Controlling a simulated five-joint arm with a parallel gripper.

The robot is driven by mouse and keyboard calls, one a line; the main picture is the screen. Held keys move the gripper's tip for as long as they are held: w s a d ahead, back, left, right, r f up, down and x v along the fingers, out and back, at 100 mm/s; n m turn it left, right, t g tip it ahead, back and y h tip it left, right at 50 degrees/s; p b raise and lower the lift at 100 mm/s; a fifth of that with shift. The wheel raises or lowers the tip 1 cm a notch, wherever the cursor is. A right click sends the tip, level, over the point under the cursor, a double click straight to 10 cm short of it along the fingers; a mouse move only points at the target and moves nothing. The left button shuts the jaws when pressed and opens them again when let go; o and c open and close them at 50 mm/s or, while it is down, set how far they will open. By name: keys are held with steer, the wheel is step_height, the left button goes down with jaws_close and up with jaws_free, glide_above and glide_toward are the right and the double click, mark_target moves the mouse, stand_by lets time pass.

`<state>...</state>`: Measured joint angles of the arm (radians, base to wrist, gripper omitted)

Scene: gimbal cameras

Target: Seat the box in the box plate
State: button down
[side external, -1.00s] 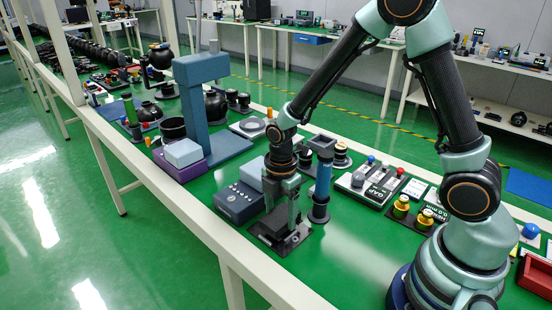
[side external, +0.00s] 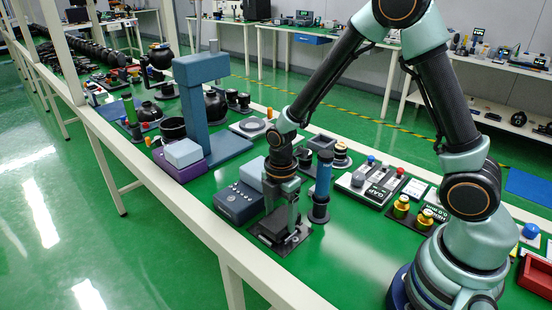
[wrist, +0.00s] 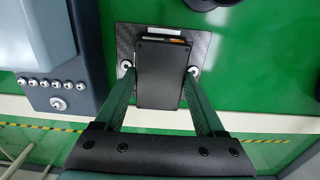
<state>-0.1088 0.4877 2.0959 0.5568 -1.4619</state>
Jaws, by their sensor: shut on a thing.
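The black box (wrist: 160,85) is upright between the two green fingers of my gripper (side external: 281,225) and fills the wrist view's centre. The fingers are shut on its left and right sides. The box plate (wrist: 205,45) is a dark, patterned sheet on the green bench beyond and under the box. It also shows in the side view (side external: 264,240) under my fingertips. Pale round spots show beside the box at the fingertips. The box's lower end is hidden, so I cannot tell whether it touches the plate.
A blue-grey unit with a row of knobs (side external: 238,203) stands close to the left of the plate. A blue column (side external: 321,185) stands close on the right. Gold cylinders (side external: 401,206) are farther right. The green bench in front of the plate is clear.

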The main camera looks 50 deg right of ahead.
steer(key=shift+f, duration=0.6)
jaws_free()
step_height(320, 180, up, 12)
stand_by(0.4)
steer(key=shift+r, duration=0.1)
step_height(320, 180, up, 6)
steer(key=m+t, duration=0.2)
steer(key=m, duration=0.4)
glide_above(280, 218)
steer(key=s+d, duration=0.2)
steer(key=s+d+r+m+t, duration=0.2)
steer(key=s+r+m, duration=0.3)
steer(key=m, duration=0.7)
steer(key=shift+s+r+t, duration=0.25)
steer(key=shift+r+t, duration=0.15)
steer(key=shift+t, duration=0.4)
